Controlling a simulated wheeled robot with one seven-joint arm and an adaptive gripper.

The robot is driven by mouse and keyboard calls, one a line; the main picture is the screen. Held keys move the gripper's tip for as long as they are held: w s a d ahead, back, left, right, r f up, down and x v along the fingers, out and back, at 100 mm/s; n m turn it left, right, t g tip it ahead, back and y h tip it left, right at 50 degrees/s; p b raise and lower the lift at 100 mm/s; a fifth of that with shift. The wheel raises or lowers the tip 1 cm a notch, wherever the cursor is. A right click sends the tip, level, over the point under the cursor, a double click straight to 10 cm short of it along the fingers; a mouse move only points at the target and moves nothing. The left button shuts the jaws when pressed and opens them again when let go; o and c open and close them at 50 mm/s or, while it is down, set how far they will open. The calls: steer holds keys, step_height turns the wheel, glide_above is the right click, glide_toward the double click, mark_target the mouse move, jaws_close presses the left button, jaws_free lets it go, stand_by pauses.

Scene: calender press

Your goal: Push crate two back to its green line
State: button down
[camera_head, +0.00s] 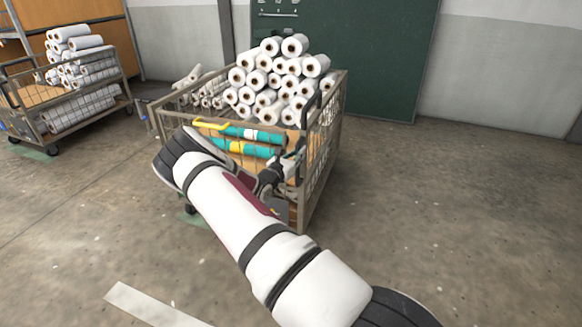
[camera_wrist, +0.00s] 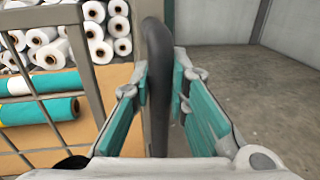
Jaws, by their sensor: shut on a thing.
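A wire-sided crate (camera_head: 323,165) stands in the middle of the head view, loaded with white rolls and two teal rolls. No number shows on it, so I cannot tell that it is crate two. A dark upright handle bar (camera_wrist: 157,50) stands at its near right corner. My gripper (camera_wrist: 158,90) has its two teal-padded fingers on either side of this bar, shut on it. In the head view my gripper (camera_head: 283,172) is at the crate's near side, partly hidden by my arm.
A second loaded crate (camera_head: 40,128) stands at the left, with a green patch (camera_head: 38,153) on the floor under it. A dark green panel (camera_head: 380,60) is on the wall behind. A white floor strip (camera_head: 150,305) lies at the front. The floor at the right is clear.

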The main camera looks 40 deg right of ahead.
steer(key=shift+w+d+b, duration=0.15)
steer(key=shift+w+d, duration=0.2)
steer(key=shift+d, duration=0.3)
steer(key=shift+w+d+b, duration=0.15)
steer(key=shift+w+d, duration=0.2)
steer(key=shift+d, duration=0.25)
steer(key=shift+r, duration=0.1)
steer(key=c, duration=1.5)
jaws_free()
steer(key=shift+d, duration=0.15)
steer(key=shift+c, duration=0.2)
steer(key=v, duration=1.2)
